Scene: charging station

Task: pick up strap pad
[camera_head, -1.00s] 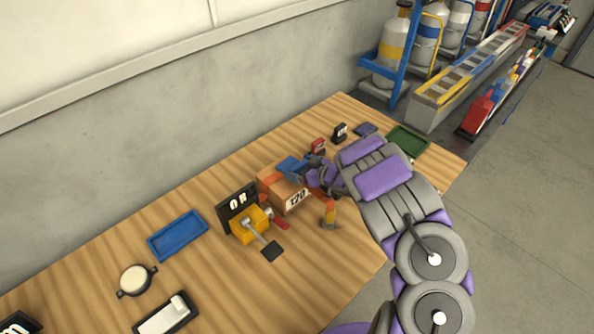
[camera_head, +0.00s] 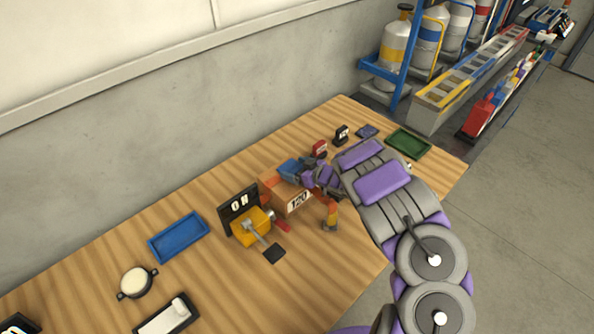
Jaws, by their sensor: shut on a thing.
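My gripper (camera_head: 304,172) is over the top of an orange-brown box (camera_head: 297,201) marked "120". It is shut on a small blue piece (camera_head: 289,169), which looks like the strap pad, at the box's upper edge. The fingers are small and partly hidden by my wrist, so their exact contact is hard to see. I cannot tell whether the blue piece touches the box.
A yellow block with a grey lever (camera_head: 251,228), a black "ON" sign (camera_head: 238,204) and an orange-yellow post (camera_head: 331,216) stand close by. A blue tray (camera_head: 178,237) lies left, a green tray (camera_head: 408,143) far right. A wall runs behind the table.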

